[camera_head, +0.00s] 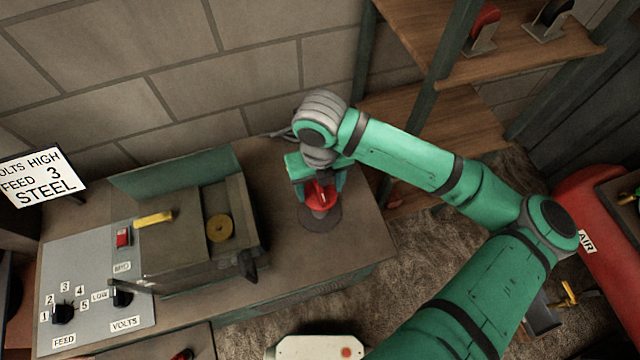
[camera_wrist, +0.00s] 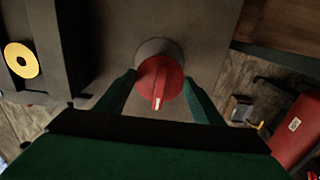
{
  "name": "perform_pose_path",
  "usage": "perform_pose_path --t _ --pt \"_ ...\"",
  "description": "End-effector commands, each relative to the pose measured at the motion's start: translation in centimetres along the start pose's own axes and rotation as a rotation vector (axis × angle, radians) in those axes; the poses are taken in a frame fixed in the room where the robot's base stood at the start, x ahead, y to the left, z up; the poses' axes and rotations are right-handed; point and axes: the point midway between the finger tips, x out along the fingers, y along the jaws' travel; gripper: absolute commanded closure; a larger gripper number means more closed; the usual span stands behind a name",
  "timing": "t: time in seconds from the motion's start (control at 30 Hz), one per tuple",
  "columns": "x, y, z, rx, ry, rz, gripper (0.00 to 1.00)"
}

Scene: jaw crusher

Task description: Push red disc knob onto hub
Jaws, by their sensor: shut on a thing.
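The red disc knob (camera_head: 318,196) has a pale pointer mark and is at the right end of the bench top, over a round grey hub (camera_head: 321,219). In the wrist view the knob (camera_wrist: 160,80) sits between my two fingers, and part of the hub (camera_wrist: 158,47) shows behind its far edge. My gripper (camera_head: 320,190) points down and is shut on the knob, one finger on each side. I cannot tell whether the knob touches the hub or is held just above it.
A jaw crusher box (camera_head: 255,215) with a yellow disc (camera_head: 221,228) stands left of my gripper. A control panel (camera_head: 95,290) with dials is at the far left. Wooden shelves (camera_head: 440,115) stand at the right, and a red air tank (camera_head: 600,235) beyond my arm.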

Motion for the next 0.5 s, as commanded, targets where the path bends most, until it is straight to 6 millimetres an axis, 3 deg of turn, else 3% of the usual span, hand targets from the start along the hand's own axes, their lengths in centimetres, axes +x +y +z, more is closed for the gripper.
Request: perform_pose_path --t 0.07,0.1,0.17,0.5 --pt "0.16 0.01 -0.01 0.000 0.001 0.000 0.58" --pt "0.13 0.01 0.00 0.000 0.000 0.000 0.29" --pt "0.12 0.01 0.00 0.000 0.000 0.000 0.17" --pt "-0.13 0.17 0.08 -0.004 0.000 -0.001 0.17"
